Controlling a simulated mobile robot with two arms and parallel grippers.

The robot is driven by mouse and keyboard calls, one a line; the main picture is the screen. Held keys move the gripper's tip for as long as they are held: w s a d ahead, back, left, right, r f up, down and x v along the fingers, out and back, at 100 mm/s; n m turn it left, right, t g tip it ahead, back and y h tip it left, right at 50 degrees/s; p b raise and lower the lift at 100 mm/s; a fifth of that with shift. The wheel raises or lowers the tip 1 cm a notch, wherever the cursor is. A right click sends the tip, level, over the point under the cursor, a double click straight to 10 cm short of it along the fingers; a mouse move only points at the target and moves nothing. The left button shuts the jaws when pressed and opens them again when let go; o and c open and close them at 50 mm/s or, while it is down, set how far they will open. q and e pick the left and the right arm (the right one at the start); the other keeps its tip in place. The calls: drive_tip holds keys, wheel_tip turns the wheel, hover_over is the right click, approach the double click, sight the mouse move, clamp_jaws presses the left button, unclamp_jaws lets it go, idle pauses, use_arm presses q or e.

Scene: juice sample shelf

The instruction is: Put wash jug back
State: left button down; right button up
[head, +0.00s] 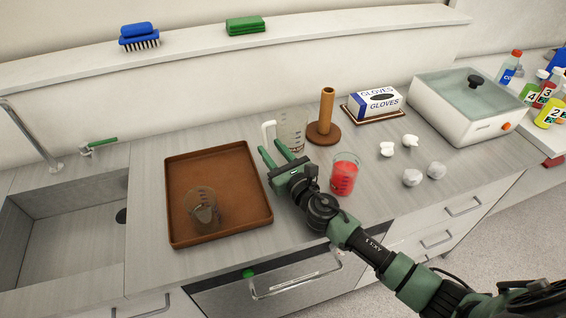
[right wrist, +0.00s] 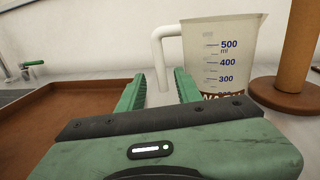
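The wash jug (head: 294,128) is a clear measuring jug with a white handle, standing upright on the counter behind my right gripper. In the right wrist view the jug (right wrist: 228,55) shows blue marks and part of a dark label low down, with its base hidden by the gripper. Its handle (right wrist: 158,55) faces left and appears between the fingers, seemingly beyond their tips. My right gripper (head: 272,149) is open and empty, low over the counter in front of the handle. I cannot tell whether a finger touches the jug. My left gripper is not in view.
A brown tray (head: 250,221) holding a beaker (head: 202,207) lies left of the gripper. A beaker of red liquid (head: 345,174) stands close on the right. A wooden post (head: 326,110) stands beside the jug. A glove box (head: 376,101) and a white bath (head: 462,118) are farther right.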

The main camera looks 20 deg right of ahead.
drive_tip(key=v, duration=0.7)
drive_tip(key=shift+s+b, duration=0.3)
drive_tip(key=shift+b, duration=0.05)
